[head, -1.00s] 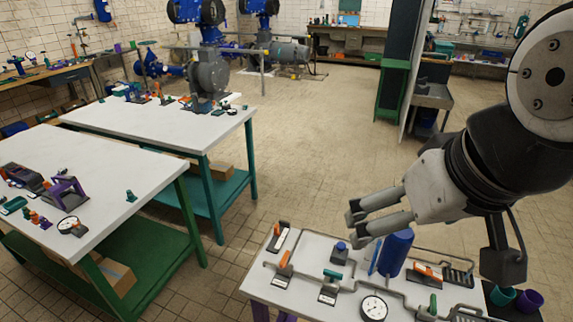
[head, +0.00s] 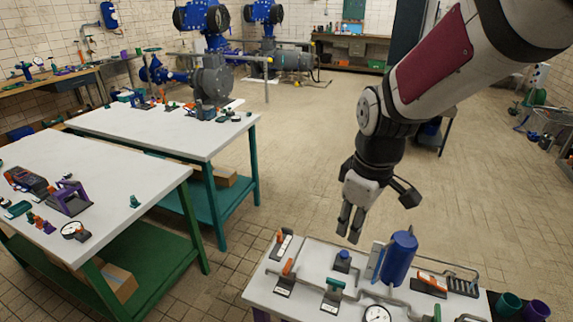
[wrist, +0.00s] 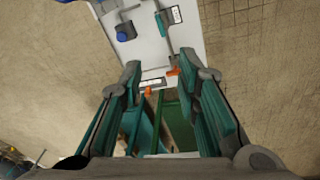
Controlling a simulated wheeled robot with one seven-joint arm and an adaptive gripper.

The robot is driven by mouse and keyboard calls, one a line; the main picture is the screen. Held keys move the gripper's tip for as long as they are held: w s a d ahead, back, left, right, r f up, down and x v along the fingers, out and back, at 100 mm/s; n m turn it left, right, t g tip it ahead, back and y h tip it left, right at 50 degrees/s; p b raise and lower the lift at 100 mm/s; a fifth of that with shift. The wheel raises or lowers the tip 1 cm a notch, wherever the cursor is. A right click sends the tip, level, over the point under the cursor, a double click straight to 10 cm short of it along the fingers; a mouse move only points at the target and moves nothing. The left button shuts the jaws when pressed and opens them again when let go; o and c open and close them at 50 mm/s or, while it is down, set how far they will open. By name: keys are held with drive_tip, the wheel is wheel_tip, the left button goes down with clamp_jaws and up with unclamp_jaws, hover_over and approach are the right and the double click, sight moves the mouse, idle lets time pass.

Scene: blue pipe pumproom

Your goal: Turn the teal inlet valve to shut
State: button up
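The teal inlet valve (head: 334,284) is a short teal handle on a small dark base with a white label, at the front left of the near table. In the wrist view, a teal handle (wrist: 161,23) shows at the top, beside a white label and beyond my fingertips. My gripper (head: 349,228) points down above the table's back edge, behind and above the valve, apart from it. In the wrist view, my gripper (wrist: 160,78) has its two fingers wide apart with nothing between them.
Orange-handled valves (head: 287,267) stand left of the teal one. A blue knob (head: 343,255), a tall blue cylinder (head: 399,258) and a gauge (head: 377,313) stand near it, with grey pipes. A white-topped table (head: 90,190) is at left. Open floor lies behind.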

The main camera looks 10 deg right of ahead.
sight(336, 281)
drive_tip(key=w+f+n, duration=0.1)
drive_tip(key=f, duration=0.6)
drive_tip(key=w+f+n+g, duration=0.1)
drive_tip(key=f, duration=0.7)
drive_tip(key=w+f+n, duration=0.1)
drive_tip(key=f, duration=0.7)
drive_tip(key=shift+w+f+n+g+p, duration=0.2)
drive_tip(key=shift+w+n+g+p, duration=0.05)
drive_tip(key=shift+n+g+p, duration=0.05)
clamp_jaws()
